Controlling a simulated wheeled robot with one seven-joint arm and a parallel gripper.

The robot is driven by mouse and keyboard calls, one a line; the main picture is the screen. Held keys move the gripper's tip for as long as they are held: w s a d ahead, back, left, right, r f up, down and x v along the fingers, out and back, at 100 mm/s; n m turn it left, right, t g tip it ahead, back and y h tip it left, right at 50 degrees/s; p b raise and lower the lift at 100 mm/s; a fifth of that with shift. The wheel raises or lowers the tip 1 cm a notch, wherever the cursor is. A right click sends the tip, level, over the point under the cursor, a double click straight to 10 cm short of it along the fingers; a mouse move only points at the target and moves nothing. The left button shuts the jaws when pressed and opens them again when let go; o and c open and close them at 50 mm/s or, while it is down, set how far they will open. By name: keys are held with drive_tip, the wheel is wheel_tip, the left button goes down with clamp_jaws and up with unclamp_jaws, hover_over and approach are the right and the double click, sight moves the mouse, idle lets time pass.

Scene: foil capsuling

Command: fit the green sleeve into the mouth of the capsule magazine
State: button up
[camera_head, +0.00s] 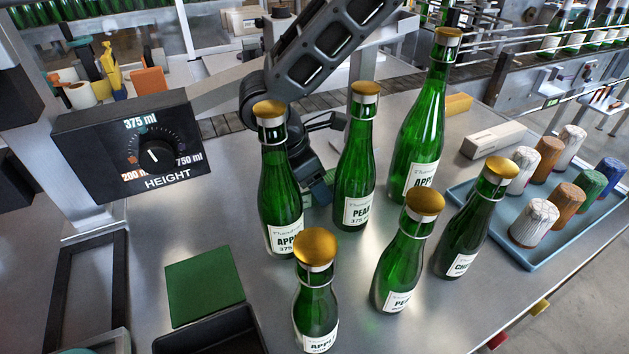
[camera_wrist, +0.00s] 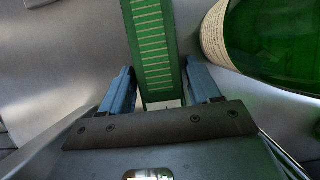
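A long green piece with gold cross stripes, which looks like the green sleeve (camera_wrist: 152,42), lies between the two blue fingers of my gripper (camera_wrist: 160,85) in the wrist view. One finger is on each side of it, and the contact is not clear. Its far end runs out of the top of that view.
Several green bottles with gold tops stand close around my gripper, such as the apple bottle (camera_head: 281,190) and pear bottle (camera_head: 354,165). One bottle (camera_wrist: 275,40) is right of the fingers. A blue tray (camera_head: 520,250) holds capsules. A height dial box (camera_head: 105,165) stands left, above a green pad (camera_head: 203,285).

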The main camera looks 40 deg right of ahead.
drive_tip(key=shift+o, duration=1.1)
